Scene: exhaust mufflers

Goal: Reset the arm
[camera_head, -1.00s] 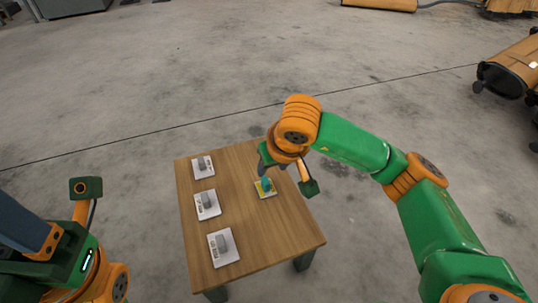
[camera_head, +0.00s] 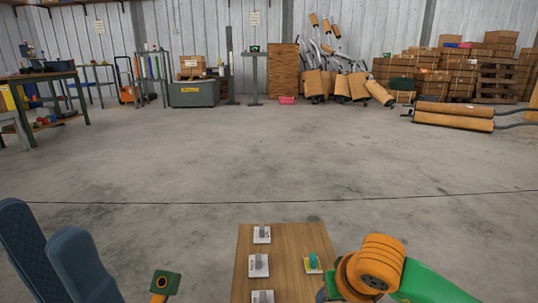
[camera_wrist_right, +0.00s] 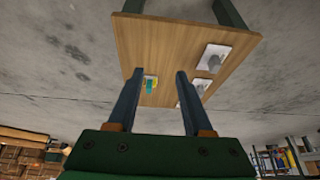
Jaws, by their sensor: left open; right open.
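My left gripper (camera_head: 42,222) shows at the lower left of the head view. Its two blue-grey fingers are apart, with nothing between them, left of the table. My right arm, orange and green, is at the lower right over the table's right side; its gripper is mostly hidden there. In the right wrist view my right gripper (camera_wrist_right: 158,75) is open. The piece appears between the right fingers in the wrist view (camera_wrist_right: 150,84); no contact shows.
Several white cards with grey parts (camera_head: 262,235) line the table's left side. Bare concrete floor (camera_head: 220,150) lies beyond. Brown mufflers (camera_head: 345,85) lean by the back wall, a grey bin (camera_head: 194,93) stands left of them, and boxes (camera_head: 430,68) are stacked at right.

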